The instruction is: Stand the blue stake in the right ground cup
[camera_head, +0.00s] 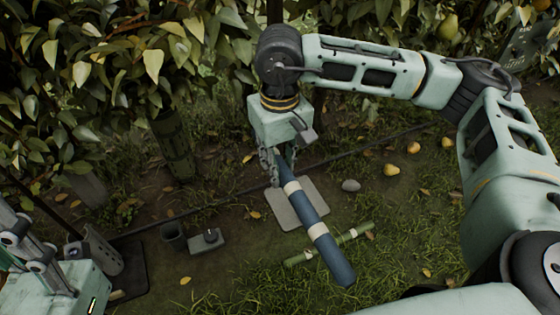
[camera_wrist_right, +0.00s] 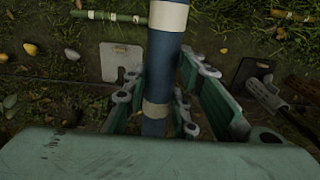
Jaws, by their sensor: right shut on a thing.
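The blue stake (camera_head: 322,235) has pale bands and slants in the head view, its thick lower end toward the bottom of the picture. My right gripper (camera_head: 280,165) is shut on its upper part. The stake also fills the middle of the right wrist view (camera_wrist_right: 163,65), between the green fingers (camera_wrist_right: 160,110). I cannot tell whether this is the right ground cup. My left gripper (camera_head: 22,232) is partly in view at the left edge; its fingertips are unclear.
A pale flat plate (camera_head: 284,212) lies on the ground behind the stake. A green banded stick (camera_head: 300,258) lies in the grass. Fallen pears (camera_head: 391,170) lie to the right. Leafy branches (camera_head: 110,70) hang at the upper left.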

